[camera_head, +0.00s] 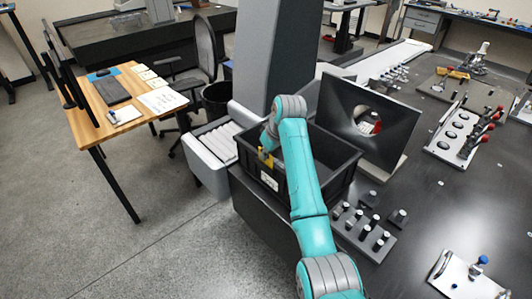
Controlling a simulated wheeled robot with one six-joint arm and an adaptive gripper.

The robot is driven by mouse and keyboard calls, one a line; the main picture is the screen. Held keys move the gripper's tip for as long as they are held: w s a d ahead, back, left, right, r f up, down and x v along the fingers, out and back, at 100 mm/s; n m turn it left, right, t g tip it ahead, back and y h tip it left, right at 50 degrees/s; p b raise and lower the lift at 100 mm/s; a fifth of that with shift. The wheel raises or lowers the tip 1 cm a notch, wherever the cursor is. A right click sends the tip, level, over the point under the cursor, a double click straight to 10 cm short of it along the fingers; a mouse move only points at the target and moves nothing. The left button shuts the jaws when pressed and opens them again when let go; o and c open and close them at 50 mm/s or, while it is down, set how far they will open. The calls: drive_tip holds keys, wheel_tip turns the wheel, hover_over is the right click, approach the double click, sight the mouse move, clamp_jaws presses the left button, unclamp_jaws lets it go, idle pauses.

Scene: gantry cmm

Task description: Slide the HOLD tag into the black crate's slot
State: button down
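The black crate (335,167) stands open-topped on the dark table's left end, beside the grey column. A white label (269,181) is on its near-left wall. A small yellow piece (265,157), which may be the HOLD tag, shows at the rim above the label. Its lettering is too small to read. The end of my teal arm reaches over this wall, and my gripper (266,150) is right at the yellow piece. The fingers are too small and partly hidden to tell whether they hold it. I cannot tell whether the yellow piece is in the slot.
A dark upright plate with a round hole (392,125) stands right of the crate. A block with several black-topped pins (364,228) is in front of it. A fixture with red knobs (465,135) is farther right. Open table surface (430,215) lies between them.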

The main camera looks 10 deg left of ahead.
drive_tip(key=shift+f, duration=0.6)
idle(0.6)
drive_tip(key=c, duration=1.2)
unclamp_jaws()
drive_tip(key=shift+c, duration=0.2)
drive_tip(key=shift+o, duration=0.2)
drive_tip(key=shift+o, duration=1)
drive_tip(key=shift+r, duration=0.1)
drive_tip(key=shift+r, duration=3.35)
